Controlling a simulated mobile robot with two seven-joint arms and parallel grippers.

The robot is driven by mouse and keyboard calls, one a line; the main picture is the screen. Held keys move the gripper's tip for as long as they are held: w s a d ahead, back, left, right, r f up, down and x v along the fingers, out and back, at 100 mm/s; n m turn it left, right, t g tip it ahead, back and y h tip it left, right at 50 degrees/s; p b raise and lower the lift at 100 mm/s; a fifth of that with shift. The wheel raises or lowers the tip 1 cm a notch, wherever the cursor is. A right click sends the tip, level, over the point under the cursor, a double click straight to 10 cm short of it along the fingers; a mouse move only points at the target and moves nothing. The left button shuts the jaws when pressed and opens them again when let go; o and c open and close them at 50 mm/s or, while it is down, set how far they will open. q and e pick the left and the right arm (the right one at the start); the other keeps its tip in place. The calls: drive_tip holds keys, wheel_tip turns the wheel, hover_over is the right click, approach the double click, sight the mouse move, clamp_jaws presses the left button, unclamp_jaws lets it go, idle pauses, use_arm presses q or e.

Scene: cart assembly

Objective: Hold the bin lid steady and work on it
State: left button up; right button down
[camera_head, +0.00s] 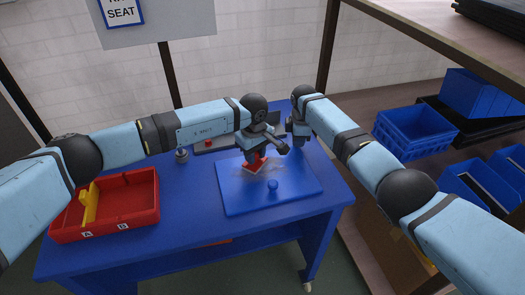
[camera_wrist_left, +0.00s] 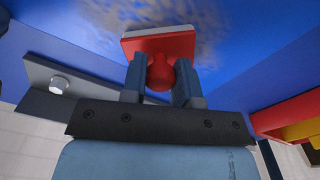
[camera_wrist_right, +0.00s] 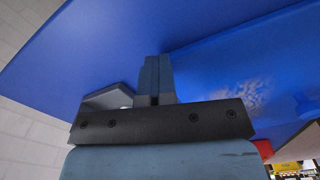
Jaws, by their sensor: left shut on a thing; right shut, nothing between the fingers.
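The blue bin lid (camera_head: 235,205) lies flat on the blue cart top, with a blue knob (camera_head: 273,186) near its front. A greyish scuffed patch (camera_head: 269,171) marks its middle; the patch also shows in the left wrist view (camera_wrist_left: 205,15). My left gripper (camera_head: 256,156) is shut on the red handle of a block-like tool (camera_wrist_left: 160,60) with a pale base. The tool is at the scuffed patch; I cannot tell how firmly it touches. My right gripper (camera_head: 300,143) is shut and empty near the lid's back right edge; its closed fingers show in the right wrist view (camera_wrist_right: 155,78).
A red tray (camera_head: 120,220) with a yellow piece (camera_head: 89,203) stands at the cart's left. Blue crates (camera_head: 415,128) fill shelving on the right.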

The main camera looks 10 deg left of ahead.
use_arm(q)
drive_tip(key=shift+s+a+f, duration=0.1)
drive_tip(key=shift+s+a, duration=0.45)
drive_tip(key=shift+a, duration=0.75)
drive_tip(key=shift+s+a+r, duration=0.1)
drive_tip(key=shift+s+a, duration=0.45)
drive_tip(key=shift+a, duration=0.75)
drive_tip(key=shift+s+a+f, duration=0.1)
drive_tip(key=shift+s+a, duration=0.45)
drive_tip(key=shift+a, duration=0.75)
drive_tip(key=shift+s+d, duration=0.3)
drive_tip(key=shift+s, duration=0.4)
drive_tip(key=shift+w+d, duration=0.8)
drive_tip(key=shift+d, duration=1.2)
drive_tip(key=shift+w+d, duration=0.85)
drive_tip(key=shift+d, duration=1.1)
drive_tip(key=shift+w+d, duration=0.8)
drive_tip(key=shift+d, duration=1.2)
drive_tip(key=shift+s+d, duration=0.3)
drive_tip(key=shift+s, duration=0.2)
drive_tip(key=shift+s+a, duration=1)
drive_tip(key=shift+a, duration=1.1)
drive_tip(key=shift+s+a, duration=0.8)
drive_tip(key=shift+a, duration=1)
drive_tip(key=shift+s+a, duration=0.75)
drive_tip(key=shift+a, duration=1.1)
drive_tip(key=shift+s+a, duration=0.1)
drive_tip(key=shift+a, duration=0.15)
wheel_tip(320, 180, up, 8)
drive_tip(key=shift+r, duration=0.2)
